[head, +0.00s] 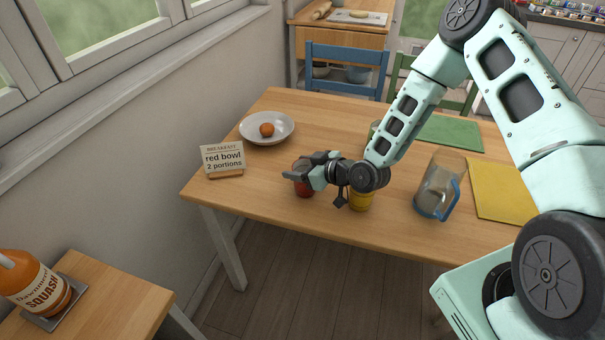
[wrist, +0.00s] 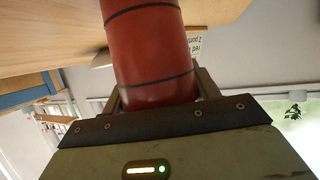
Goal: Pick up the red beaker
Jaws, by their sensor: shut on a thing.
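The red beaker (head: 305,190) is near the front edge of the wooden table, left of a yellow cup (head: 361,201). My gripper (head: 299,174) is shut on the red beaker. It hides the beaker's upper part in the head view. In the wrist view the red beaker (wrist: 148,48) is a red cylinder with dark bands, held between the two fingers. I cannot tell whether its base touches the table.
A jug (head: 438,186) with a blue handle, a yellow mat (head: 502,190) and a green mat (head: 449,133) are to the right. Chairs stand behind.

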